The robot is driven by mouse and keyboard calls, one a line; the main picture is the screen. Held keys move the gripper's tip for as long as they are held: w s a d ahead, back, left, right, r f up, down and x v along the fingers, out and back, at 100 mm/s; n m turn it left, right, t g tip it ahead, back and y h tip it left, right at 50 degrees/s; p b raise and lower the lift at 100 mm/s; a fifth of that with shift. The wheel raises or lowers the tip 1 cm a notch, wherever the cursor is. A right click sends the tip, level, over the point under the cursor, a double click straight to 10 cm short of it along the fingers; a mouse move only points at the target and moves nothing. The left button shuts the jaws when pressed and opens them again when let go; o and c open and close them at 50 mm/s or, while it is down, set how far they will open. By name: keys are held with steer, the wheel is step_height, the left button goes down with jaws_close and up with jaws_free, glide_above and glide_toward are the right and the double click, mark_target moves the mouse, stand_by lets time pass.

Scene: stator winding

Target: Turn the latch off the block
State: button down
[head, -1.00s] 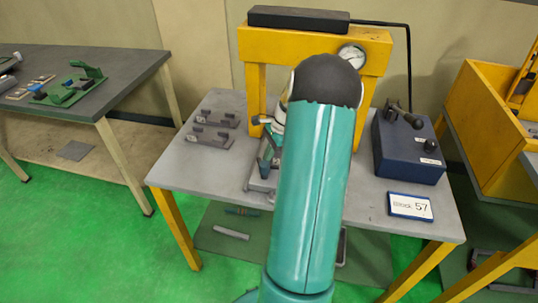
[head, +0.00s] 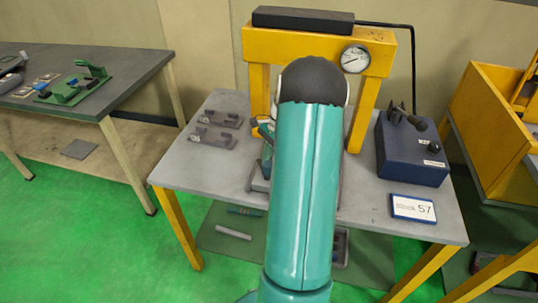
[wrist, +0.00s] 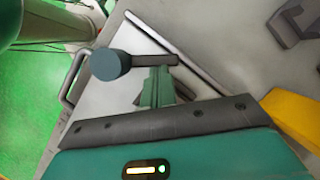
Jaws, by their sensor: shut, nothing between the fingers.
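In the wrist view a grey-blue round knob (wrist: 110,64) on a short bar (wrist: 152,60) looks like the latch's handle. My gripper (wrist: 158,80) shows there as narrow green fingers, shut and empty, just below the bar and right of the knob. I cannot tell whether they touch the bar. The block is mostly hidden; a dark edge beside the fingers may be part of it. In the head view my arm covers the latch and block, and only a sliver of teal and yellow parts shows left of it.
A thin metal handle (wrist: 73,80) stands left of the knob.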

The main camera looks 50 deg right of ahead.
steer(key=n, duration=0.2)
steer(key=w+a+n+g, duration=0.1)
steer(key=shift+w+a+n, duration=0.15)
steer(key=shift+a+n, duration=0.05)
steer(key=shift+n, duration=0.2)
steer(key=shift+w+a+n+g, duration=0.15)
steer(key=shift+a+n+g, duration=0.3)
steer(key=shift+n, duration=0.5)
steer(key=shift+w+a+n+g, duration=0.15)
steer(key=shift+a+n+g, duration=0.3)
steer(key=shift+n, duration=0.5)
steer(key=shift+a+n, duration=0.15)
steer(key=shift+n, duration=0.25)
